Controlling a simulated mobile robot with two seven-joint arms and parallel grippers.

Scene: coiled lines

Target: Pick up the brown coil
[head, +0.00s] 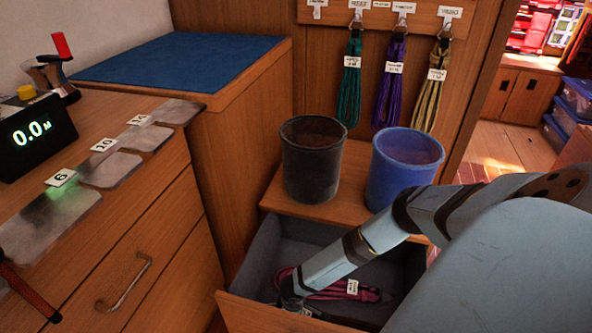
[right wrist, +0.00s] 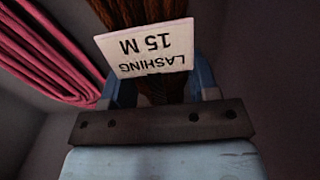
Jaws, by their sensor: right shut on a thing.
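The brown coil (right wrist: 150,18) shows at the top of the right wrist view, with a white tag (right wrist: 147,48) reading "LASHING 15 M". My right gripper (right wrist: 165,88) is shut on it, with a blue finger on each side. In the head view my right gripper (head: 291,301) is down inside the open drawer (head: 262,262), near its front left. I cannot make out the brown coil there, behind the gripper and drawer front. My left gripper is not in view.
A pink coil (head: 338,290) with a white tag lies beside the gripper in the drawer; it also shows in the right wrist view (right wrist: 55,55). Black (head: 312,160) and blue (head: 402,170) bins stand behind the drawer. Green, purple and tan coils hang above. A counter (head: 150,180) stands left.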

